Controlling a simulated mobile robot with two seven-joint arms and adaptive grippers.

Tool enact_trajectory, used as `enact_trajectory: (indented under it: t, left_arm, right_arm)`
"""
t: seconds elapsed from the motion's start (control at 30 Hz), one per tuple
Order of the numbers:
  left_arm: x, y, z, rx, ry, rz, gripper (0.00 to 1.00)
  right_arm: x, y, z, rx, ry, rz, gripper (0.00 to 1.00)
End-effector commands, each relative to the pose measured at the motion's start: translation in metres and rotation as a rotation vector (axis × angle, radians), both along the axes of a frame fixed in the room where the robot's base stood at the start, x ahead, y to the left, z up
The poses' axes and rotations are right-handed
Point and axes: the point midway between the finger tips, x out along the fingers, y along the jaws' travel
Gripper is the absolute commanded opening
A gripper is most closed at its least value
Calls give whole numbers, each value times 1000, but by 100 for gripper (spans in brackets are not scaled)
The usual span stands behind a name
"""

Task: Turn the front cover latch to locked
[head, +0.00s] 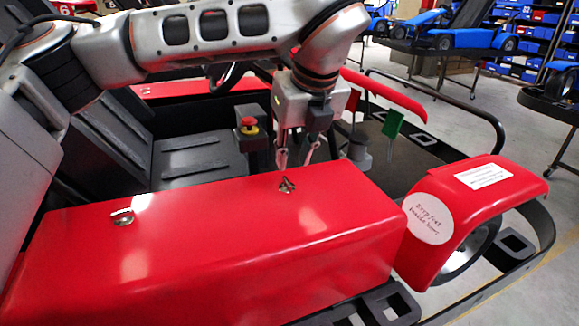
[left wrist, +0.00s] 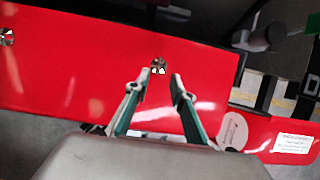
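The red side cover (head: 200,260) of the kart lies across the foreground in the head view. The front cover latch (head: 287,185), a small silver turn latch, sits on its top near the right end. A second silver latch (head: 122,217) is farther left on the cover. My left gripper (head: 294,158) points down just behind the front latch. In the left wrist view my left gripper (left wrist: 157,80) is open, and the front latch (left wrist: 158,66) appears between and just past its fingertips, with no visible contact. The latch's exact angle is too small to tell. My right gripper is out of view.
A red emergency button (head: 248,123) on a yellow base stands behind the cover. A red front fender (head: 455,215) with white labels is to the right. A green tag (head: 393,124) and a black rail (head: 480,100) are behind. Blue karts (head: 450,35) stand far back.

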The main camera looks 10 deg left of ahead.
Motion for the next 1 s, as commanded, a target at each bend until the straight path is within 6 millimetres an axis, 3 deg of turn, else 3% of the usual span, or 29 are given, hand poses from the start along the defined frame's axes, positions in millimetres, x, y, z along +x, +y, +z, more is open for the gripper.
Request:
enact_trajectory:
  t: [0.4,0.83,0.93,1.0]
  left_arm:
    - [18,13,-55,0,6,1,24]
    - [22,15,-65,-1,1,0,24]
    - [22,15,-65,0,1,0,0]
    - [22,15,-65,0,1,0,0]
  right_arm:
    - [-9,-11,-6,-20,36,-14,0]
    - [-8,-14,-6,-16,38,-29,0]
    - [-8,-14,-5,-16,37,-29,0]
    - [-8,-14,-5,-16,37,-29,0]
